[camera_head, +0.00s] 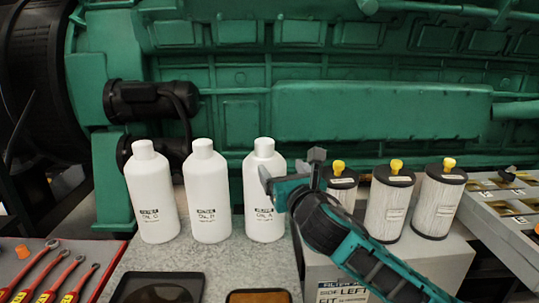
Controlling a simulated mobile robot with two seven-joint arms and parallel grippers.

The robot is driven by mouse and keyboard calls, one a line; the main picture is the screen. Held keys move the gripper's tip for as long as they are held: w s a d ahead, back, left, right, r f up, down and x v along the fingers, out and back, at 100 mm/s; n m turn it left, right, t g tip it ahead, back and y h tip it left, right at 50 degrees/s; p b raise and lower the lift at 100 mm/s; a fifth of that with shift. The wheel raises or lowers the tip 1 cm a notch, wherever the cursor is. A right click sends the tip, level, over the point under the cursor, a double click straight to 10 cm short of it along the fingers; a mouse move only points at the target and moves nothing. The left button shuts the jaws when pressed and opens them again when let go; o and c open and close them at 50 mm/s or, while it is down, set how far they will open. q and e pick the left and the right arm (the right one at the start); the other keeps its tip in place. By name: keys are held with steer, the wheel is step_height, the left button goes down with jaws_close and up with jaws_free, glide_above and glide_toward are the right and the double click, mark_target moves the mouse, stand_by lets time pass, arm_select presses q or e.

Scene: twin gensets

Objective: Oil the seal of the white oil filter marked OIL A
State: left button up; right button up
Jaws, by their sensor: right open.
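The right one (263,222) has a label that seems to read OIL A. The middle one (208,225) and the left one (154,222) carry similar labels, too small to read surely. Their seals cannot be made out. My right gripper (291,171) is open, with nothing seen between its fingers. It is at the right side of the OIL A filter, in front of its right edge in the picture; whether they touch I cannot tell. My left gripper is not in view.
Pleated filters with yellow caps (390,207) (439,206) stand on a light box at right; my arm partly hides another (342,192). Dark trays (160,275) (231,294) lie in front, one brown inside. Red-handled wrenches (32,272) lie at left. A green engine (380,110) fills the back.

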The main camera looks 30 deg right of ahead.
mark_target(267, 150)
steer(key=w+b, duration=0.1)
steer(key=w, duration=0.1)
steer(key=w+d+b, duration=0.1)
steer(key=w, duration=0.4)
steer(key=shift+d+f+b, duration=0.1)
steer(key=shift+d+b, duration=0.05)
steer(key=shift+b, duration=0.25)
steer(key=w, duration=0.3)
steer(key=w+d+p, duration=0.1)
steer(key=w, duration=0.1)
steer(key=shift+w+d, duration=0.1)
steer(key=shift+w, duration=0.3)
steer(key=shift+w+d, duration=0.15)
steer(key=shift+w, duration=0.8)
steer(key=shift+c, duration=0.4)
